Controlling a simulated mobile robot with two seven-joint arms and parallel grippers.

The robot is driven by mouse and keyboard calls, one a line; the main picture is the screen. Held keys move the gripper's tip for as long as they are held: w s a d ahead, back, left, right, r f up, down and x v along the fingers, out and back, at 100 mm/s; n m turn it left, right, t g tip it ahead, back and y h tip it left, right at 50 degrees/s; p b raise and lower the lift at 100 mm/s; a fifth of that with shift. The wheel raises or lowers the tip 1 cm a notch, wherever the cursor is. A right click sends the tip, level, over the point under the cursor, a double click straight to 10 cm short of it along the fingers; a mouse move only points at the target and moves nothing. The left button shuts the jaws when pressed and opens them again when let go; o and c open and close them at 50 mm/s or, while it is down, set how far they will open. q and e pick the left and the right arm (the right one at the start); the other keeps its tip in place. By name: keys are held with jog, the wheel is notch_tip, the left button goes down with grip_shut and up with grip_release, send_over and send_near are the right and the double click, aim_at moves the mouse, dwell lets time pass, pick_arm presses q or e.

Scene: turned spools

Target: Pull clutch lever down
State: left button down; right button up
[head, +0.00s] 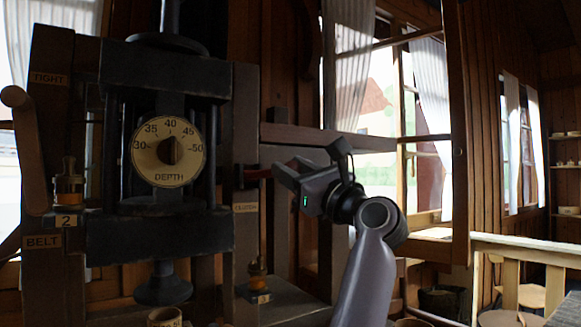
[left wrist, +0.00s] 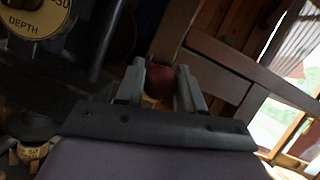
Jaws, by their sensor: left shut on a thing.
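The clutch lever (head: 257,174) is a short dark red handle sticking out to the right of the machine's post, above a small label (head: 245,208) that seems to read CLUTCH. My left gripper (head: 283,173) is at the lever's right end and is shut on it. In the left wrist view, the lever's rounded dark red end (left wrist: 183,84) shows between the two grey fingers of my left gripper (left wrist: 163,88). The lever looks roughly level. My right gripper is not in view.
A depth dial (head: 168,152) is on the dark machine head at left. A wooden belt lever (head: 26,150) stands at far left. Small bottles (head: 258,272) sit on ledges. An open window frame (head: 458,130) and a pale railing (head: 520,250) are at right.

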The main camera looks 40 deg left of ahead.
pick_arm(q)
jog(key=shift+a+f, duration=0.1)
jog(key=shift+f, duration=0.45)
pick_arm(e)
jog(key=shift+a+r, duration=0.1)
pick_arm(q)
jog(key=c, duration=0.7)
grip_release()
jog(key=shift+r, duration=0.1)
jog(key=shift+r, duration=0.15)
notch_tip(320, 180, up, 20)
jog(key=p, duration=0.4)
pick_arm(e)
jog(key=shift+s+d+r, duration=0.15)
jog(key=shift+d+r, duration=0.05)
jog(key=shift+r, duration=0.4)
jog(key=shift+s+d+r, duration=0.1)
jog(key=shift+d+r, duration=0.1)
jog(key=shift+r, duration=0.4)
pick_arm(q)
jog(key=shift+f, duration=0.2)
